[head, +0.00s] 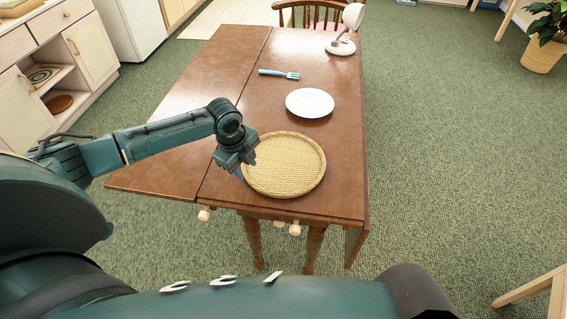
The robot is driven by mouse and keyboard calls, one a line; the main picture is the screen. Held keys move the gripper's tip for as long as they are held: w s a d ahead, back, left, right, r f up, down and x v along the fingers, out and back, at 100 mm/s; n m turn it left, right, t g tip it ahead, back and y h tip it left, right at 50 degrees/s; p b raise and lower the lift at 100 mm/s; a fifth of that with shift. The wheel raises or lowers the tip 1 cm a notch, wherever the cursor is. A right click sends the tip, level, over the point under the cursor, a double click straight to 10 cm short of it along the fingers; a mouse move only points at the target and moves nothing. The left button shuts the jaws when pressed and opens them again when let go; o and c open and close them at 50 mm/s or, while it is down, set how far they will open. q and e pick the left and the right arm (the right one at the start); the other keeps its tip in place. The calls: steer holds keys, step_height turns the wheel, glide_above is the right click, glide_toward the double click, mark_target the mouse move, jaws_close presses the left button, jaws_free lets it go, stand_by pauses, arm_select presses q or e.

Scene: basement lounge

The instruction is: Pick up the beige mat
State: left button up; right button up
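The beige mat (287,165) is a round woven piece with a raised rim. It lies flat near the front edge of the brown wooden table (185,95). My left gripper (239,172) points down at the mat's left edge. Its fingertips are small and partly dark against the table, so whether they are apart or touching the rim is unclear. The mat lies flat and does not look lifted. My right gripper is not in view.
A white plate (310,103) lies just behind the mat. A wooden chair (310,14) stands at the far end. Green carpet is open to the right.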

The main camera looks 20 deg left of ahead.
mark_target(249, 178)
arm_select(q)
steer(key=f, duration=0.5)
steer(key=shift+w, duration=0.4)
steer(key=shift+c, duration=0.5)
